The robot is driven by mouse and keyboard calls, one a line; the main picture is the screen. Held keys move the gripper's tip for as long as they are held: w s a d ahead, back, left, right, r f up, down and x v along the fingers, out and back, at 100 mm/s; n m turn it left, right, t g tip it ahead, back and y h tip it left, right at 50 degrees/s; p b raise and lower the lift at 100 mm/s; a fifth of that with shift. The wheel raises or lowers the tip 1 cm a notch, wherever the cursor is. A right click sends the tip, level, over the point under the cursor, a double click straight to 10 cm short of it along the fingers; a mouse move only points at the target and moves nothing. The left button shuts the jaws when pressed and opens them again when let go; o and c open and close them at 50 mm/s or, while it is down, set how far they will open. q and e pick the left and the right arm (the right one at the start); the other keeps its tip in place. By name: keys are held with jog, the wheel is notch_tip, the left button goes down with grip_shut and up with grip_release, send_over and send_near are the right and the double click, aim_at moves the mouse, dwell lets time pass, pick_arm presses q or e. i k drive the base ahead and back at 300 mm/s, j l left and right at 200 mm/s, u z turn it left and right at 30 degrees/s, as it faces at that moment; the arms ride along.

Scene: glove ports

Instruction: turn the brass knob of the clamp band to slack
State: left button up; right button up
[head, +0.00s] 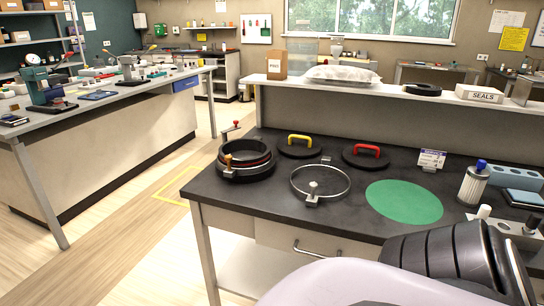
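A black round port ring (246,165) with a dark red inner edge stands at the left of the dark bench top. A small brass-coloured knob (228,160) sits upright at its front left, over a small brass-coloured fitting. A red-tipped lever (236,125) sticks up at its back left. A separate thin metal band (349,180) lies open on the bench to the right, with a pale knob (313,185) on its front fitting. How tight either fitting is, I cannot tell. Neither of my grippers is in view.
Black discs with a yellow handle (299,139) and a red handle (367,149) lie behind. A green round mat (404,201) lies to the right. A filter cylinder (473,186) and blue block (514,178) stand farther right. My pale arm link blocks the lower front.

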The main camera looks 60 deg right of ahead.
aim_at(229, 158)
jog(key=k+j+z, duration=0.1)
jog(key=z, duration=1.65)
jog(key=i+j+z, duration=0.1)
jog(key=z, duration=0.35)
jog(key=j+z, duration=0.2)
jog(key=z, duration=0.25)
jog(key=i+j+z, duration=0.2)
jog(key=j, duration=0.2)
jog(key=j+z, duration=0.15)
jog(key=j, duration=0.25)
